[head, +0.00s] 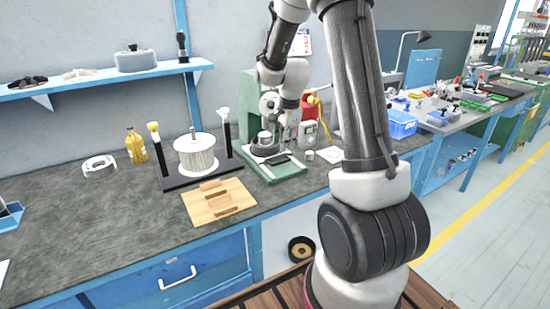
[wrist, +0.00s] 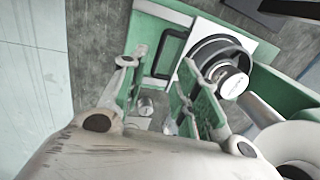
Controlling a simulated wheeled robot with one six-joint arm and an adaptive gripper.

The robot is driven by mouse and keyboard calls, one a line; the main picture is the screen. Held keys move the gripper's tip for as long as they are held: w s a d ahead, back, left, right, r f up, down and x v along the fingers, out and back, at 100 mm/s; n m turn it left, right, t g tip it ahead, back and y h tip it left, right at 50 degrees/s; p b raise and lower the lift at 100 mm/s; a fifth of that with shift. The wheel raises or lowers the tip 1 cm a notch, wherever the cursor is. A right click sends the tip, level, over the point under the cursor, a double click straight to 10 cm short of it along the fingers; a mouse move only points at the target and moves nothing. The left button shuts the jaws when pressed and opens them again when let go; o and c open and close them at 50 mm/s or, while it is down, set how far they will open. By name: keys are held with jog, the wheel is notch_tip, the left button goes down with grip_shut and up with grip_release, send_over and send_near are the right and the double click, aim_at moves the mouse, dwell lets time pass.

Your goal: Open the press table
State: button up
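The green press (head: 247,108) stands on the bench against the wall, with its green base (head: 290,172) toward the front. On the base is a dark round table (head: 262,152) with a silver cylinder on it; in the wrist view the round table (wrist: 203,53) is to the right of my fingers. A black handle (wrist: 163,55) lies on the green base in the wrist view, beyond and between my fingertips. My gripper (wrist: 157,65) is open and empty, its fingers apart.
Left of the press are a white spool on a black stand (head: 196,156), a wooden block board (head: 220,205), a yellow bottle (head: 136,146) and a tape roll (head: 99,166). A red-and-yellow item and a grey meter (head: 307,132) are close right. The front left bench top is clear.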

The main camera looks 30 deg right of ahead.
aim_at(281, 163)
jog(key=f, duration=0.2)
jog(key=w+f, duration=0.1)
jog(key=f, duration=0.4)
jog(key=shift+w+f, duration=0.2)
jog(key=shift+f, duration=0.15)
grip_shut()
